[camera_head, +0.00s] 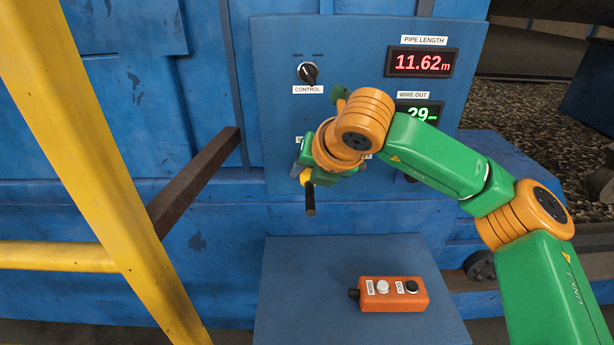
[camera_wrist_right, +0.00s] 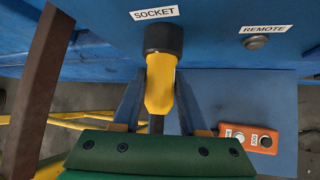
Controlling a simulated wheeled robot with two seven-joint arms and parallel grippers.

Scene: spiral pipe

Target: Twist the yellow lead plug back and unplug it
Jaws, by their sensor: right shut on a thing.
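The yellow lead plug (camera_wrist_right: 160,85) meets the black round socket (camera_wrist_right: 163,38) under the SOCKET label in the right wrist view. Its black lead leaves the lower end. My right gripper (camera_wrist_right: 160,92) has one blue finger on each side of the plug and is shut on it. In the head view, my right gripper (camera_head: 301,172) is at the blue panel's lower left, and part of the yellow plug (camera_head: 307,178) shows below it. My wrist hides the socket there. My left gripper is not in view.
The blue control panel (camera_head: 275,60) carries a control knob (camera_head: 308,73) and a red length display (camera_head: 421,62). My arm partly covers the green display. An orange remote box (camera_head: 393,294) lies on the blue shelf (camera_head: 290,310). A brown bar and yellow rails stand at left.

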